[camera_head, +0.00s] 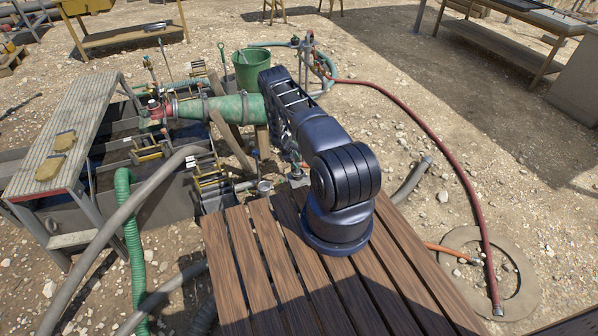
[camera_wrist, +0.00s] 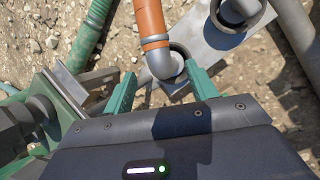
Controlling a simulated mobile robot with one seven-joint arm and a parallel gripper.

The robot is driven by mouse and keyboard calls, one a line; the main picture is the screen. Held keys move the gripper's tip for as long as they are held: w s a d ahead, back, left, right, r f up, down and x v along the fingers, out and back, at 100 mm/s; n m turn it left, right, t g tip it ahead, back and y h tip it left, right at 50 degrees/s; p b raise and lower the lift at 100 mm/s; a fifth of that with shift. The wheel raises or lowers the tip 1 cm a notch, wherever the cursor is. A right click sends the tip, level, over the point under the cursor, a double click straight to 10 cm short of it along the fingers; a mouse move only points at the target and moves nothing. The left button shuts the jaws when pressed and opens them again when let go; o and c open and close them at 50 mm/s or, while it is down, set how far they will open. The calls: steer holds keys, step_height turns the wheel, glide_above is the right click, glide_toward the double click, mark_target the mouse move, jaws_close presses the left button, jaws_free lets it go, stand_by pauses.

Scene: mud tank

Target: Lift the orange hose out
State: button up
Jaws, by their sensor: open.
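The orange hose (camera_wrist: 151,22) comes down from the top of the wrist view and ends in a grey fitting (camera_wrist: 161,62). The fitting's lower end is at or in a dark round opening on a grey metal piece; how deep it sits I cannot tell. My gripper (camera_wrist: 160,74) is open, with one teal finger on each side of the fitting. A gap shows at the left finger; whether the right finger touches I cannot tell. In the head view my arm hides most of this spot.
A second grey socket (camera_wrist: 236,14) stands right of the hose. A green ribbed hose (camera_wrist: 90,35) lies left. In the head view, a wooden slatted deck (camera_head: 250,270) lies below my arm, and a green pipe (camera_head: 225,107) and bucket (camera_head: 252,70) stand beyond.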

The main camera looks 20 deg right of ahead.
mark_target(298, 163)
steer(key=shift+x, duration=2.5)
steer(key=shift+d, duration=0.1)
jaws_close()
steer(key=shift+r, duration=0.15)
step_height(298, 163, up, 20)
steer(key=shift+s, duration=0.1)
